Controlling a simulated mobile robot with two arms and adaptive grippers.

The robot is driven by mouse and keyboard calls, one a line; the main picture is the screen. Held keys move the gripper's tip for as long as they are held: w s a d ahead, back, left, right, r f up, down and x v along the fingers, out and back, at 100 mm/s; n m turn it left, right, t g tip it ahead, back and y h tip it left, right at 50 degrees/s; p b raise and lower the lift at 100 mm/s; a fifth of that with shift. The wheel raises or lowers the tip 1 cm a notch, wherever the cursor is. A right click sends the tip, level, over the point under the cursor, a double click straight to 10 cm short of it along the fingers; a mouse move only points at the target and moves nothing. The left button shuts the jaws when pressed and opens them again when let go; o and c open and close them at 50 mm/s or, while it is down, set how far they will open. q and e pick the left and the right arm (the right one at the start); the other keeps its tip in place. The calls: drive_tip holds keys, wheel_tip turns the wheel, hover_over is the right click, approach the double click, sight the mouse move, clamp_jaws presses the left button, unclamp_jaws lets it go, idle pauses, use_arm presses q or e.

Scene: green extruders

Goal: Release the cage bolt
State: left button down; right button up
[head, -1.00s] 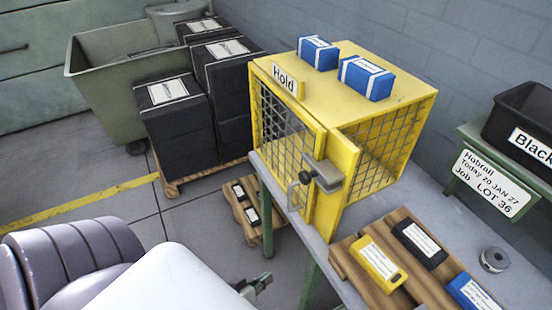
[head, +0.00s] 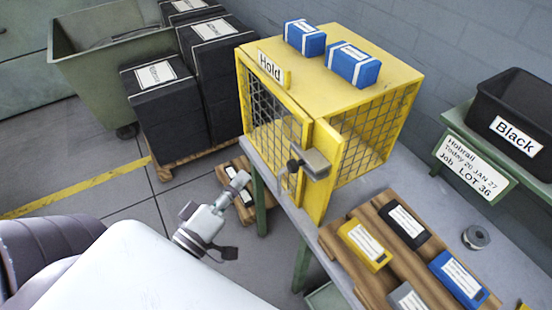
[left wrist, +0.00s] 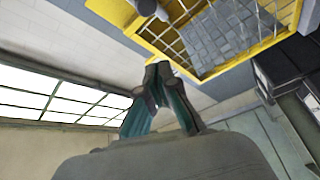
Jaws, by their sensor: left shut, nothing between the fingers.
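The yellow cage (head: 390,72) stands on the grey bench, with a "Hold" sign on its upper front edge. A grey bolt block (head: 316,164) with a dark round knob (head: 294,165) sits at the cage's front corner post, beside the mesh door (head: 268,120). In the left wrist view the cage frame (left wrist: 225,65) shows at the top, with a grey and dark rounded part, apparently the bolt knob (left wrist: 147,8), at the upper edge. My left gripper (head: 239,181) is shut and empty, left of and lower in the picture than the bolt, apart from it. It also shows in the left wrist view (left wrist: 158,88). My right gripper is out of view.
Blue boxes (head: 352,64) lie on the cage. A wooden rack (head: 335,240) with several labelled blocks is on the bench in front. Stacked black boxes (head: 168,110) and a green bin (head: 95,65) stand at the left. A black crate (head: 520,105) is at the right.

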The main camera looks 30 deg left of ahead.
use_arm(q)
drive_tip(key=w+d+r+p, duration=0.15)
drive_tip(key=w+p, duration=0.35)
drive_tip(key=w, duration=0.5)
drive_tip(key=d+f, duration=0.1)
drive_tip(key=s+d+f, duration=0.1)
drive_tip(key=shift+s+d, duration=0.25)
drive_tip(key=shift+d, duration=0.05)
drive_tip(key=d, duration=0.1)
drive_tip(key=s+d, duration=0.2)
drive_tip(key=d, duration=0.1)
drive_tip(key=shift+s+d+r+p, duration=0.1)
drive_tip(key=shift+s+p, duration=0.15)
drive_tip(key=shift+p, duration=0.15)
